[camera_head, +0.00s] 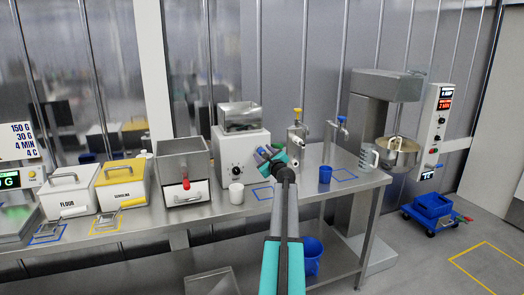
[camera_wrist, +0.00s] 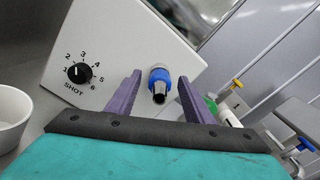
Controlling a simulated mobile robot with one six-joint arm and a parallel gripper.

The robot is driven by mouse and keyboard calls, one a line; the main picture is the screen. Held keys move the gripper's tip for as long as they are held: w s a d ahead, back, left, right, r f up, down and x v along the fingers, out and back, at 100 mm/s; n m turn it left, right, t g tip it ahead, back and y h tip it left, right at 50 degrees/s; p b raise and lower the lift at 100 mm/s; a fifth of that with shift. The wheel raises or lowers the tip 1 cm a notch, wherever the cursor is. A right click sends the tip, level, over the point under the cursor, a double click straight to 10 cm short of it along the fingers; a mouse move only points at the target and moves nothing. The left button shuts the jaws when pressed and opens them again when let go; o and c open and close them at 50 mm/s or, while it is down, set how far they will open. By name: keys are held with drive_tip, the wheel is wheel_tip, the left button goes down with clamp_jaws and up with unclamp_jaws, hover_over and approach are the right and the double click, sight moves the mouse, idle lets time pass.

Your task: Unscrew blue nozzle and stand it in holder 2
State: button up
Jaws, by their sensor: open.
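The blue nozzle (camera_wrist: 160,84), a blue collar with a dark metal tip, sticks out from the front of the white machine (camera_wrist: 115,50) in the wrist view. My gripper (camera_wrist: 159,78) is open, with one purple finger on each side of the nozzle and a visible gap to both. I cannot tell whether the fingertips reach level with the collar. In the head view my gripper (camera_head: 270,159) is in front of the machine's right side and largely hides the nozzle area. I cannot make out a holder marked 2.
A white cup (camera_head: 236,193) stands left of my gripper. Posts with a yellow top (camera_head: 297,112) and a blue top (camera_head: 341,120) stand behind right. A blue cup (camera_head: 325,174) and a clear jug (camera_head: 368,157) are on the table's right. Blue outlined table patches are bare.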

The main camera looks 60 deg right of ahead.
idle(0.5)
clamp_jaws()
drive_tip(key=b, duration=0.1)
drive_tip(key=n+b, duration=0.1)
drive_tip(key=b, duration=0.1)
drive_tip(key=shift+f, duration=0.25)
drive_tip(key=n+b, duration=0.4)
drive_tip(key=b, duration=0.1)
drive_tip(key=n+b, duration=0.5)
drive_tip(key=b, duration=0.1)
drive_tip(key=shift+b, duration=0.4)
drive_tip(key=shift+r+n+b, duration=0.25)
drive_tip(key=shift+n+b, duration=0.35)
drive_tip(key=shift+b, duration=0.05)
drive_tip(key=shift+f+b, duration=0.15)
drive_tip(key=shift+b, duration=0.3)
